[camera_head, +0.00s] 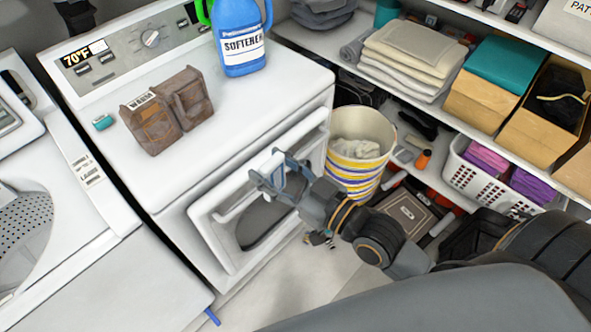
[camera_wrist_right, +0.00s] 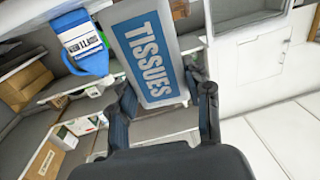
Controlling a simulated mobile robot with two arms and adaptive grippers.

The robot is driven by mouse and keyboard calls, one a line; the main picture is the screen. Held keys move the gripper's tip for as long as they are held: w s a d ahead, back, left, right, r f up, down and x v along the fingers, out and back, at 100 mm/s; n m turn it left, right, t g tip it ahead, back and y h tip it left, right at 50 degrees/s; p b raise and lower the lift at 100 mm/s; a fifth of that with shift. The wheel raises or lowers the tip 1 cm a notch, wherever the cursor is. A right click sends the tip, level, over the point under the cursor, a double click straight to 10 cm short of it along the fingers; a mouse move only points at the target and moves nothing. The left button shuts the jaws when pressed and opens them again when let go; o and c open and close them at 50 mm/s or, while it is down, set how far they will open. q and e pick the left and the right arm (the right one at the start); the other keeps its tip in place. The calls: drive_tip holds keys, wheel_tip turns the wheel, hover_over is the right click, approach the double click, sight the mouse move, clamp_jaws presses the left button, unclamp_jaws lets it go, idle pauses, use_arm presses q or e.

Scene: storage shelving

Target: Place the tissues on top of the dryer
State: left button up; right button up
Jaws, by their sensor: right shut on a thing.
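The tissues (camera_wrist_right: 150,55) are a white and blue box labelled "TISSUES", upright between the fingers in the right wrist view. In the head view the tissues (camera_head: 269,169) are a small white and blue patch, mostly hidden by the fingers. My right gripper (camera_head: 279,178) is shut on the box, in front of the dryer's front door. It also shows in the right wrist view (camera_wrist_right: 165,97). The dryer (camera_head: 250,108) is the white machine with a dial panel at its back. My left gripper is not in view.
On the dryer top stand a brown bag-like pack (camera_head: 168,112), a blue softener jug (camera_head: 240,40) and a small teal item (camera_head: 103,122). The right front of the top is clear. A striped bin (camera_head: 355,165) and shelving with folded towels (camera_head: 408,55) are on the right.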

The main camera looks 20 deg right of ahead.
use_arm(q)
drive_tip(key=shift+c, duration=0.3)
use_arm(e)
drive_tip(key=w+a+r+n+g+y, duration=0.2)
drive_tip(key=w+a+n+g+y, duration=0.2)
drive_tip(key=a, duration=0.5)
drive_tip(key=n+g+y, duration=0.2)
drive_tip(key=g+y, duration=0.1)
drive_tip(key=shift+w+a+r+n+g+y, duration=0.2)
drive_tip(key=shift+r+n+g+y, duration=0.1)
drive_tip(key=shift+r+n, duration=0.1)
